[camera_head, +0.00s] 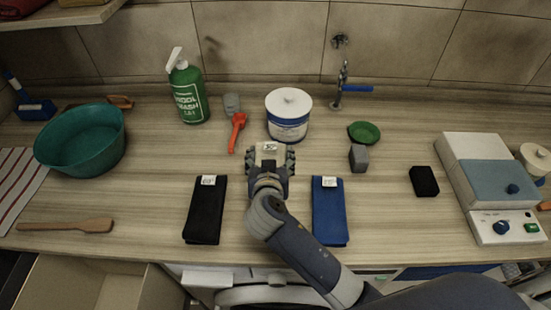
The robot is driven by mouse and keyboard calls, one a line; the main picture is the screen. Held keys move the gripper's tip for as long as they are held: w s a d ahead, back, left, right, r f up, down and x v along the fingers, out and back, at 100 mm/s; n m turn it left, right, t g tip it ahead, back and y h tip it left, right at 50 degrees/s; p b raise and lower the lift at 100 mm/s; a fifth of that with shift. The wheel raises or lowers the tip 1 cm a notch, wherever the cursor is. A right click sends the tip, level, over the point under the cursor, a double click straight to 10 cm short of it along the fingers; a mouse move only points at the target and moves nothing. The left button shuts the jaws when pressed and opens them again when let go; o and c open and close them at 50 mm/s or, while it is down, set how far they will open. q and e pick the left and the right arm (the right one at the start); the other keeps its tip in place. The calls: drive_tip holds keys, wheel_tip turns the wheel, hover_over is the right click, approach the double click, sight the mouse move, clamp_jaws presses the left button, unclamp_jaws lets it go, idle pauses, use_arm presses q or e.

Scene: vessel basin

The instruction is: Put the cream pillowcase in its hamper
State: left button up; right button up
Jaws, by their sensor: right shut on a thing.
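My right gripper (269,163) reaches over the middle of the counter, between a folded black cloth and a folded blue cloth. It is shut on a small cream piece with a pale label (269,149) that shows between its fingers. This looks like the cream pillowcase, but the gripper and wrist hide most of it. I cannot tell whether it touches the counter. No hamper can be made out for certain; an open beige box (62,283) shows below the counter's front edge at lower left. My left gripper is not in view.
The black cloth (205,212) and blue cloth (329,213) flank my wrist. A teal basin (80,150) is left; a device (488,185) is right.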

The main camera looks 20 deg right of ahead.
drive_tip(key=shift+w+d+f, duration=0.1)
drive_tip(key=shift+w+d, duration=0.25)
drive_tip(key=shift+w, duration=0.25)
drive_tip(key=shift+w+d+f, duration=0.1)
drive_tip(key=shift+w+d, duration=0.25)
drive_tip(key=shift+w, duration=0.2)
wheel_tip(320, 180, down, 4)
drive_tip(key=b, duration=0.3)
drive_tip(key=shift+r, duration=0.25)
drive_tip(key=o, duration=0.9)
drive_tip(key=shift+s+f, duration=0.1)
drive_tip(key=o, duration=0.3)
drive_tip(key=shift+o, duration=0.2)
